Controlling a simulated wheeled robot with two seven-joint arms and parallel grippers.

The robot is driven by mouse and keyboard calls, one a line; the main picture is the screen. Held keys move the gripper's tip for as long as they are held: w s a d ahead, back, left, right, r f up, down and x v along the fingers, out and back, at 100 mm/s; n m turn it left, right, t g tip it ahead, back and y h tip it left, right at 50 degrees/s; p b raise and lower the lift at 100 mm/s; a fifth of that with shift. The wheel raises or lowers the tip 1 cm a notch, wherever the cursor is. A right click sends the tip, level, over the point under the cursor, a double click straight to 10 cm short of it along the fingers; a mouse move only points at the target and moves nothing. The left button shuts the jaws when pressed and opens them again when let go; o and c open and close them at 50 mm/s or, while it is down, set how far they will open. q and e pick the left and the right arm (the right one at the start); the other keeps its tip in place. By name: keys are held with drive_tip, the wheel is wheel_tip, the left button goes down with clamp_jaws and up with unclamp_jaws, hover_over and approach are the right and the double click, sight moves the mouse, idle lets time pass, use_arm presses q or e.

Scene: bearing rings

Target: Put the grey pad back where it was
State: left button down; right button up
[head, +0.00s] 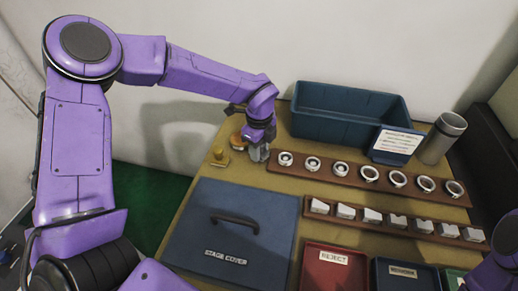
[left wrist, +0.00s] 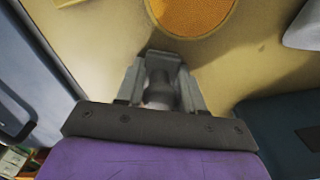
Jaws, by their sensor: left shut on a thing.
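My left gripper (head: 259,152) is at the back left of the table, just left of the rack of rings. In the left wrist view my left gripper (left wrist: 160,62) is shut on a small grey rounded thing (left wrist: 160,93), which I take to be the grey pad. It is mostly hidden between the fingers. I cannot tell whether it touches the table. My right gripper is not in view.
A blue stage cover (head: 225,232) with a handle lies in front. Brown racks hold several rings (head: 340,168) and several pale blocks (head: 371,215). A blue bin (head: 350,125), a metal cup (head: 441,138) and a red reject tray (head: 335,257) stand around.

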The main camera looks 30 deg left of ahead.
use_arm(q)
drive_tip(key=c, duration=0.7)
unclamp_jaws()
drive_tip(key=shift+s, duration=0.1)
wheel_tip(320, 180, up, 12)
drive_tip(key=shift+r+p, duration=0.15)
drive_tip(key=shift+p, duration=0.35)
